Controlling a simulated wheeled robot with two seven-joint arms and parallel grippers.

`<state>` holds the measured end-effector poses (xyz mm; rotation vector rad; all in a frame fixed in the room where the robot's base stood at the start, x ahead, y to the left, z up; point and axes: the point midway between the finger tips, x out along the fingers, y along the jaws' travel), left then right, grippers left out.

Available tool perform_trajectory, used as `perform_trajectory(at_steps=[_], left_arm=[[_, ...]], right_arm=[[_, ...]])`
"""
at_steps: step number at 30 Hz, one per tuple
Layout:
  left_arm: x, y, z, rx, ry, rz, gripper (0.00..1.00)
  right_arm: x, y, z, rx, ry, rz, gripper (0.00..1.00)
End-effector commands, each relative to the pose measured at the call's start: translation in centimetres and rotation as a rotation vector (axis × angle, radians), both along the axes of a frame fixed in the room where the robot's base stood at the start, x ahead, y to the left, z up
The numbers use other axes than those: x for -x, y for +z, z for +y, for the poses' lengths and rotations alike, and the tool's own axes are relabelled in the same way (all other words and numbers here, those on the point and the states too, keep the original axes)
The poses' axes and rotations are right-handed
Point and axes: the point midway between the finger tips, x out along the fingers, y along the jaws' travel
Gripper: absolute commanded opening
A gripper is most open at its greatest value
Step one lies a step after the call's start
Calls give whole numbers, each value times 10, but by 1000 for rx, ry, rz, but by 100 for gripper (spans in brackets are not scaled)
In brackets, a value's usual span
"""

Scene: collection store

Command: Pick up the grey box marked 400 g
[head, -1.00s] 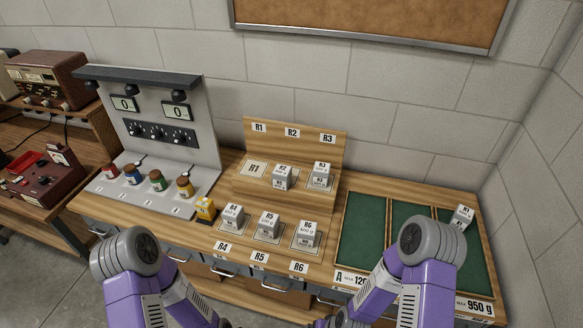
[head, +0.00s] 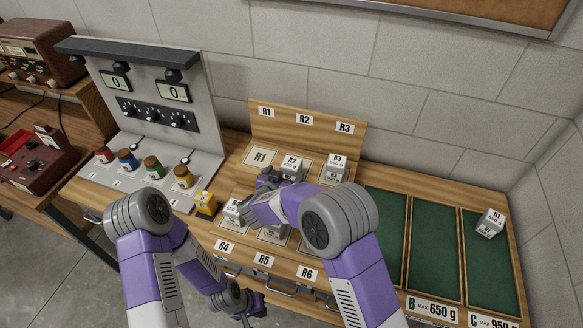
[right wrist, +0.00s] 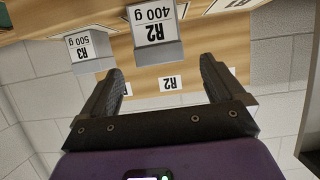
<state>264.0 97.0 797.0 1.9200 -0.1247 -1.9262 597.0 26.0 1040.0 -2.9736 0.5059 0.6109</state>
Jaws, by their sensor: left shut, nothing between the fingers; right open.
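The grey box marked R2 400 g (head: 291,168) stands on the upper step of the wooden rack, at R2. In the right wrist view the box (right wrist: 155,35) shows upside down, beyond the fingertips and roughly between their lines. My right gripper (head: 268,180) is close in front of the box in the head view, partly hidden by my own wrist. In the right wrist view my right gripper (right wrist: 160,78) is open, with nothing between its fingers. My left gripper (head: 248,303) is shut and empty, low in front of the drawers.
The R3 500 g box (head: 337,169) stands beside R2 on the same step. The lower-row boxes, such as R4 (head: 232,210), are partly hidden under my right arm. The R1 box (head: 490,222) is in a green tray (head: 475,265) at right. A yellow block (head: 206,203) stands left.

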Motion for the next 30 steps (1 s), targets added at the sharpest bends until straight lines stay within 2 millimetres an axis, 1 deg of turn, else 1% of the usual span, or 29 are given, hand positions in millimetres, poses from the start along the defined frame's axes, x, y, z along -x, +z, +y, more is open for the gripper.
perform_trajectory(at_steps=[1,5,11,16,19,23,29,30], left_arm=[[0,-6,0,0,0,1,0],[1,-7,0,0,0,1,0],[0,-7,0,0,0,1,0],[0,-7,0,0,0,0,0],[0,-8,0,0,0,0,0],[0,-8,0,0,0,0,0],[0,-8,0,0,0,0,0],[0,-8,0,0,0,0,0]], right_arm=[[0,-3,3,0,-4,-7,96],[-7,-4,1,2,-12,-10,96],[-26,-11,-7,2,-12,-9,96],[-48,-19,-19,1,-12,-8,96],[-59,-24,-22,0,-11,-9,96],[-65,-26,-24,0,-9,-8,96],[-65,-26,-24,1,-8,-8,96],[-65,-26,-24,1,-8,-8,90]])
